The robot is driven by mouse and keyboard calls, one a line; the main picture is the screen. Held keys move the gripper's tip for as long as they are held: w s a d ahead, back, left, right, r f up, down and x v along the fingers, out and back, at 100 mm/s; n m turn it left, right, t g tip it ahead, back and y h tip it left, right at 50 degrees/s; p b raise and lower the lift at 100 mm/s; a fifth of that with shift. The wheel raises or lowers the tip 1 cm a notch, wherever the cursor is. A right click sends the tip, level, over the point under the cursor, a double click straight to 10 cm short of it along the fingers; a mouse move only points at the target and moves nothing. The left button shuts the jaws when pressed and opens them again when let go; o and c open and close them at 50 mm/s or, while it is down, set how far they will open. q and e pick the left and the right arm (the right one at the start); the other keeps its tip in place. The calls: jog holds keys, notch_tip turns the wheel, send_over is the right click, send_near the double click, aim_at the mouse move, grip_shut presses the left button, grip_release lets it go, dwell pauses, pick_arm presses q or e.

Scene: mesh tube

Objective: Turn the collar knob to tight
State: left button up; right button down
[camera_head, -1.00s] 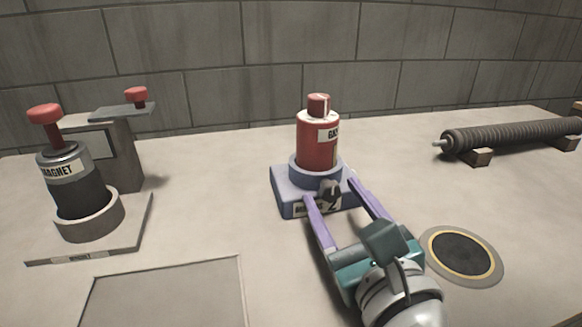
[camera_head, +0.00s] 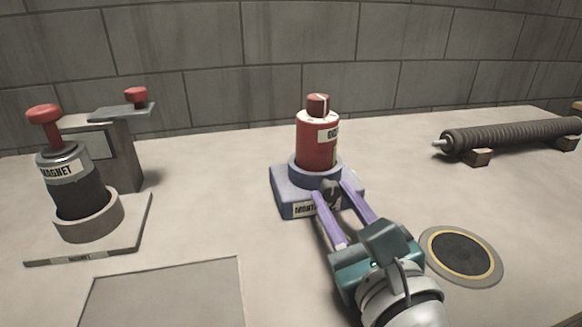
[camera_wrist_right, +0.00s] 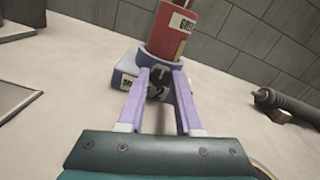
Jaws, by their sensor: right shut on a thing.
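The dark collar knob (camera_head: 331,188) is on the front of a blue-grey collar (camera_head: 315,172) that rings the foot of a red cylinder (camera_head: 317,150). The collar stands on a blue-grey base (camera_head: 286,193) with a partly covered front label. My right gripper (camera_head: 331,192) reaches in from the front right, and its two purple fingers are shut on the knob, one on each side. The knob (camera_wrist_right: 160,73) also shows between the fingertips in the right wrist view. Its exact pointing direction is hard to tell. My left gripper is not in view.
A dark cylinder labelled MAGNET (camera_head: 77,190) stands in a ring on a plate at left, with a grey block (camera_head: 113,155) behind. A ribbed tube (camera_head: 510,135) rests on blocks at right. A round dark pad (camera_head: 461,253) lies right of my gripper.

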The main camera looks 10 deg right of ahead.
jog(key=shift+m, duration=0.3)
jog(key=m+b, duration=0.2)
jog(key=m, duration=0.1)
jog(key=shift+f, duration=0.15)
jog(key=m+b, duration=0.3)
jog(key=m, duration=0.3)
jog(key=m+b, duration=0.2)
jog(key=m, duration=0.2)
jog(key=shift+m+b, duration=0.9)
jog(key=shift+m, duration=1.3)
jog(key=c, duration=0.6)
grip_release()
